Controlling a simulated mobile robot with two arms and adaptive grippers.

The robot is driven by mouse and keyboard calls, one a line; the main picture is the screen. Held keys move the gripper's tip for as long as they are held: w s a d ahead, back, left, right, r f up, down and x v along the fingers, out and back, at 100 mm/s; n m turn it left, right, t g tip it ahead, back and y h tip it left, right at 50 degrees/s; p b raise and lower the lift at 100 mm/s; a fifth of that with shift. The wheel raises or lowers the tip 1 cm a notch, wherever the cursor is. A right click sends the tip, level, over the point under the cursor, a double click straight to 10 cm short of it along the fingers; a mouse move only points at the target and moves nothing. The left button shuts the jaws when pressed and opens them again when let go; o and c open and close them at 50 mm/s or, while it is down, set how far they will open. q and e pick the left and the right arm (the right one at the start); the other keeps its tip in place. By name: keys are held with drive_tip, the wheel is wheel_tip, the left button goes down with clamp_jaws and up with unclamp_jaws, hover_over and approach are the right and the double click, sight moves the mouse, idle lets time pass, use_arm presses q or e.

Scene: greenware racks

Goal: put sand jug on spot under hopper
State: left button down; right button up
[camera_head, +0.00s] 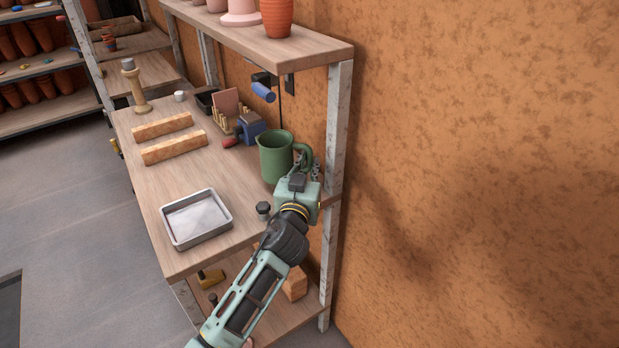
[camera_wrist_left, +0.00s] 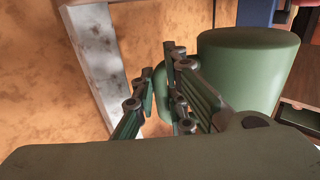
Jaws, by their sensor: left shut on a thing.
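The green sand jug (camera_head: 274,157) is upright at the right rear edge of the workbench, by the metal shelf post. I cannot tell whether its base touches the bench top. It also shows in the left wrist view (camera_wrist_left: 252,65), right of the fingers. My left gripper (camera_head: 304,168) is at the jug's handle, on the side toward the post, and is shut on it. Its fingers (camera_wrist_left: 178,90) show around the green handle in the wrist view. The jug's inside is hardly visible. I cannot make out the hopper or the spot under it. My right gripper is not in view.
The metal post (camera_head: 337,130) stands close beside my gripper, with the upper shelf (camera_head: 290,48) overhead. A blue vise (camera_head: 250,126) is behind the jug. A metal tray (camera_head: 196,240), a dark knob (camera_head: 263,208) and wooden bars (camera_head: 172,148) lie on the bench. Its middle is clear.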

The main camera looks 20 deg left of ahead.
use_arm(q)
wheel_tip(320, 180, down, 4)
drive_tip(key=shift+r, duration=0.25)
drive_tip(key=shift+f+b, duration=0.25)
drive_tip(key=shift+b, duration=0.3)
drive_tip(key=c, duration=2.1)
unclamp_jaws()
drive_tip(key=shift+r, duration=0.1)
